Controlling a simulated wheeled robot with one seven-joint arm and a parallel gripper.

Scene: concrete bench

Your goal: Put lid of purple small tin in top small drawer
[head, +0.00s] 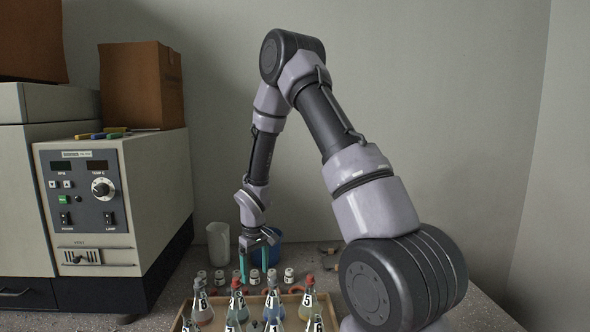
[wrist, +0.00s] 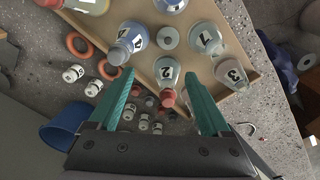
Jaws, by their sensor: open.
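I cannot make out a purple small tin or its lid in either view. A dark drawer front with a handle (head: 18,293) shows at the lower left of the head view, under the pale cabinet, and it looks closed. I cannot tell whether it is the top small drawer. My gripper (head: 254,266) points down over the back of the bench, behind the flask tray. In the wrist view my gripper (wrist: 160,84) has its teal fingers spread apart with nothing held. A red-stoppered flask marked 2 (wrist: 166,73) appears between the fingertips, seemingly below them.
A wooden tray (wrist: 240,92) holds several numbered flasks. Small white-labelled vials (head: 288,275) and orange rings (wrist: 78,44) lie beside it. A blue cup (wrist: 66,126) and a white cup (head: 218,243) stand behind. A control box (head: 85,200) stands left; grey bench (wrist: 270,100) shows right of the tray.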

